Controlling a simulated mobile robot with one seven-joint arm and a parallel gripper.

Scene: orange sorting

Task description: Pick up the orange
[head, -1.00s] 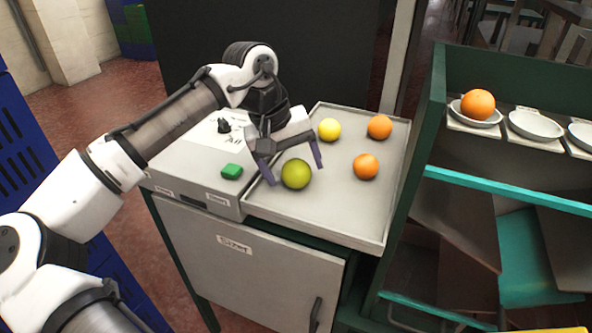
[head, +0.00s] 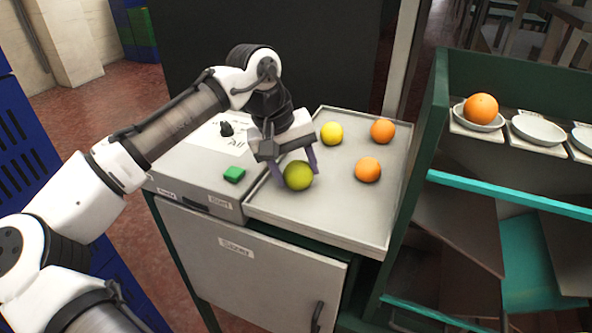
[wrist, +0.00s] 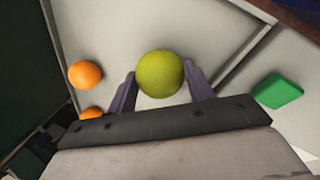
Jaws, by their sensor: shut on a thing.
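My gripper (head: 296,165) is shut on a green-yellow round fruit (head: 298,176) at the near left part of the grey tray (head: 325,228). In the wrist view the green fruit (wrist: 160,74) sits between my two purple fingers (wrist: 163,90). It appears to be still on the tray. One orange (head: 368,169) lies on the tray to the right of my gripper, and another orange (head: 382,131) lies behind it. A third orange (head: 481,108) rests in a white dish on the shelf at the right. In the wrist view, two oranges show at the left, one partly hidden by my gripper.
A yellow fruit (head: 332,133) lies on the tray behind my gripper. A green block (head: 234,174) sits on the grey box left of the tray. The green shelf rack (head: 436,130) stands close on the right, with empty white dishes (head: 537,128).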

